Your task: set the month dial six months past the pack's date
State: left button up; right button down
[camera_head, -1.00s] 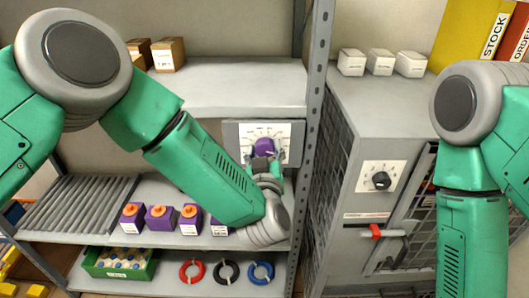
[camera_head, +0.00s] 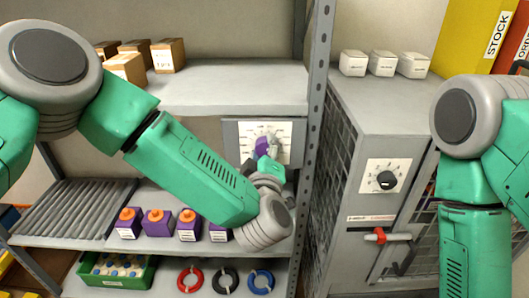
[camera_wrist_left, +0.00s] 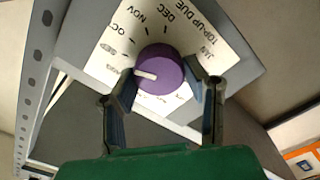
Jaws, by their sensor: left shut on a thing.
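The purple month dial (camera_head: 262,146) is on a white plate (camera_head: 284,139) on the grey panel under the upper shelf. In the left wrist view the dial (camera_wrist_left: 160,70) has a white pointer facing left, below the OCT mark. My left gripper (camera_head: 258,163) is shut on the dial, one finger on each side in the wrist view (camera_wrist_left: 166,88). Several purple packs (camera_head: 158,223) with orange caps stand on the middle shelf; their dates are unreadable. My right gripper is out of view.
A grey cabinet (camera_head: 398,118) with a black dial (camera_head: 386,180) and red-tipped handle (camera_head: 375,236) stands right of the shelf post (camera_head: 317,130). Cartons (camera_head: 168,55) sit above. A green crate (camera_head: 118,270) and coloured rings (camera_head: 225,279) lie below.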

pick_arm(q)
jog(key=shift+f, duration=0.1)
dwell(0.4)
jog(key=o, duration=1.1)
jog(key=shift+o, duration=0.2)
jog(key=shift+s, duration=0.25)
jog(key=s, duration=1.1)
jog(key=shift+s, duration=0.2)
